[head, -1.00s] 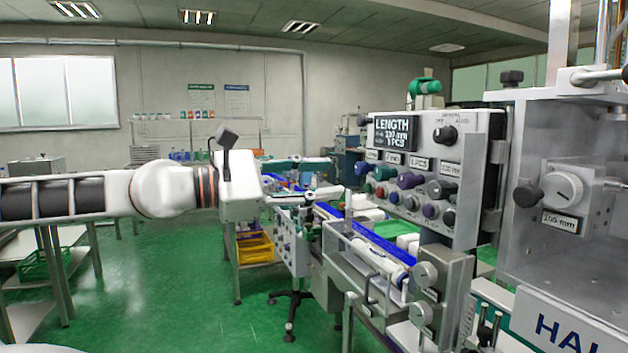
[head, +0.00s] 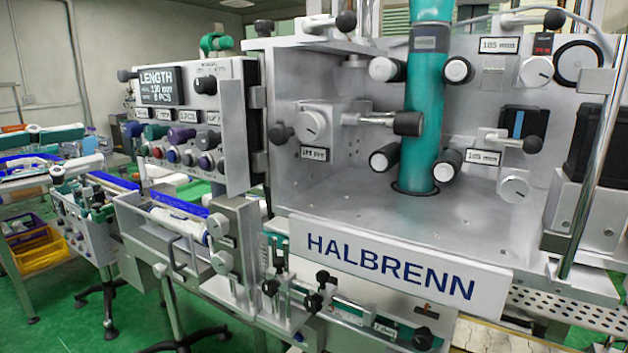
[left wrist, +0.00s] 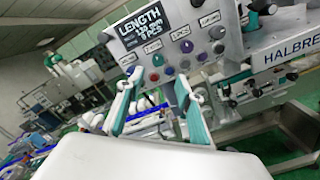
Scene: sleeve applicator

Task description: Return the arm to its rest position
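My left gripper (left wrist: 160,80) shows in the left wrist view, with two pale fingers with teal pads standing well apart. I see nothing held between them. Beyond the fingers is the control panel (left wrist: 170,50) with its LENGTH display, knobs and coloured buttons. The same control panel (head: 190,125) stands left of centre in the head view. I cannot make out my left arm or either gripper in the head view.
The HALBRENN machine (head: 390,255) fills the right of the head view, with a teal vertical tube (head: 425,110) and several protruding knobs. A conveyor (head: 165,205) lies before the panel. A yellow crate (head: 40,250) is at far left. Green floor shows at lower left.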

